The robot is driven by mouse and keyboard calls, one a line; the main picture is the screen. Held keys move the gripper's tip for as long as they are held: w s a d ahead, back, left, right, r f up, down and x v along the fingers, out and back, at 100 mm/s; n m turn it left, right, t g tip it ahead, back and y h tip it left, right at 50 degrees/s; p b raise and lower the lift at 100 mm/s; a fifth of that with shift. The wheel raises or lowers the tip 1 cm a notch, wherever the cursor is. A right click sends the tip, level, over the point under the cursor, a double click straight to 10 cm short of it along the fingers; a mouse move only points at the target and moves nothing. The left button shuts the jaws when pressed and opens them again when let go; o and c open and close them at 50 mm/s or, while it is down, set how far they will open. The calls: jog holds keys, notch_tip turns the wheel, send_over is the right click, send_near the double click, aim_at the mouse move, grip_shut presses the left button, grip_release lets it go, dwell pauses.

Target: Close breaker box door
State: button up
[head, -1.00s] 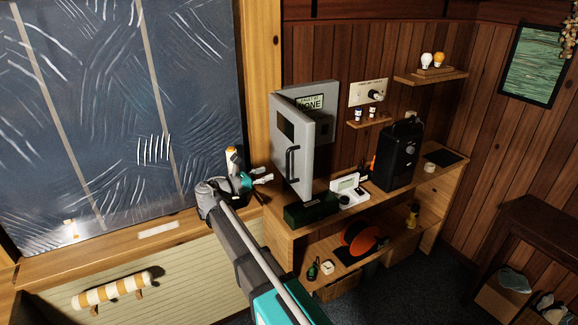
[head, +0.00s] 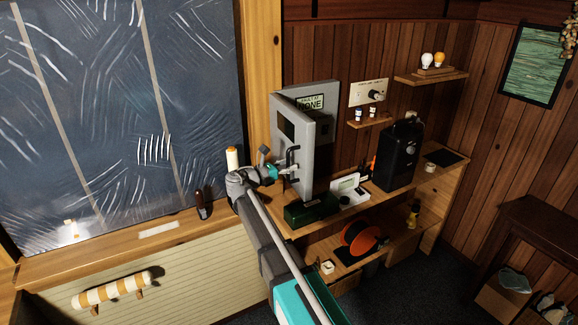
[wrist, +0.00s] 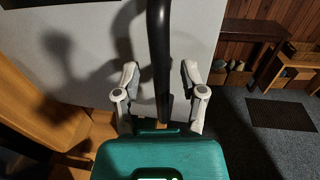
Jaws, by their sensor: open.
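The grey breaker box (head: 318,103) is on the wood-paneled wall in the head view. Its door (head: 289,125) stands open, swung out toward the left. The door has a black bar handle (head: 291,158), partly covered by my gripper. My gripper (head: 290,168) is at the handle's lower part. In the wrist view the open fingers of my gripper (wrist: 158,82) stand on either side of the black handle (wrist: 159,50), with the pale door face (wrist: 75,65) behind. Whether a finger touches the handle cannot be told.
A wooden shelf unit (head: 350,225) under the box carries a dark green box (head: 312,208), a white device (head: 348,188) and a black speaker-like case (head: 397,157). A dark bottle (head: 202,204) stands on the left ledge. The floor at right is partly clear.

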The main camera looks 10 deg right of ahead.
grip_shut()
dwell(0.5)
